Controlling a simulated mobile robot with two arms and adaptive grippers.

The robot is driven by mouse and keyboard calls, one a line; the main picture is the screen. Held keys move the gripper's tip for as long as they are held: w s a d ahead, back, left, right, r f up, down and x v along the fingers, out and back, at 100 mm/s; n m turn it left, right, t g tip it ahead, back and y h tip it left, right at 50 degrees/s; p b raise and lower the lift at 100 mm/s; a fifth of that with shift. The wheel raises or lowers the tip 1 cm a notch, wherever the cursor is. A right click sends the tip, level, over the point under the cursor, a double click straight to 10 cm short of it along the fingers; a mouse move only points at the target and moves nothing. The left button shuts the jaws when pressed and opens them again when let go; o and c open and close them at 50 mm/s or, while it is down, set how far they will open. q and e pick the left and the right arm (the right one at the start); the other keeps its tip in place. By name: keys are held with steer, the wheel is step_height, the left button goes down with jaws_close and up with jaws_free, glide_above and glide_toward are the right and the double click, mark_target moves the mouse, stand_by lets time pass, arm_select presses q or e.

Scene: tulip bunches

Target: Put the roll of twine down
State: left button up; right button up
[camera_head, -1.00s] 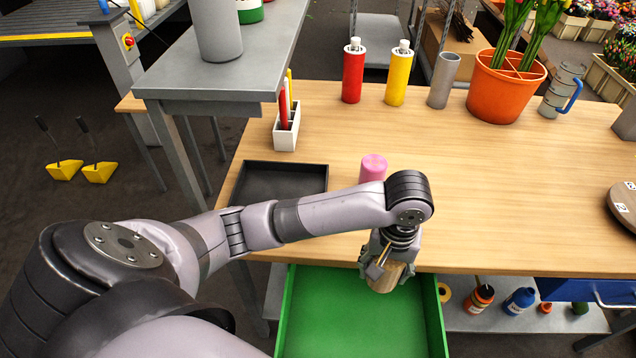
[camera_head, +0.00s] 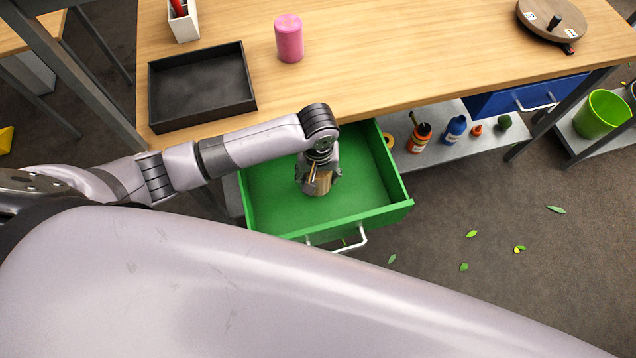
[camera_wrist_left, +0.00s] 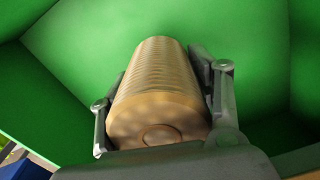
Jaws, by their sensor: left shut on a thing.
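The roll of twine (camera_head: 318,184) is tan and ribbed, with a round end that faces the left wrist view (camera_wrist_left: 155,85). My left gripper (camera_head: 318,174) is shut on it, one finger on each side, in the left wrist view (camera_wrist_left: 160,95). The gripper points down into the open green drawer (camera_head: 365,205), and the roll is inside the drawer's walls. I cannot tell whether the roll touches the drawer floor. My right gripper is not in view.
The wooden table (camera_head: 390,60) holds a black tray (camera_head: 200,122), a pink roll (camera_head: 289,38) and a round wooden turntable (camera_head: 550,20). A shut blue drawer (camera_head: 525,95) is at the right. The rest of the green drawer looks empty.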

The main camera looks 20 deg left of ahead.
mark_target(318, 176)
arm_select(q)
step_height(318, 176, down, 4)
steer(key=shift+r+b, duration=0.2)
steer(key=shift+b, duration=0.1)
steer(key=shift+f, duration=0.5)
steer(key=o, duration=1.4)
step_height(318, 176, up, 12)
steer(key=shift+r+p, duration=0.1)
steer(key=shift+p, duration=0.7)
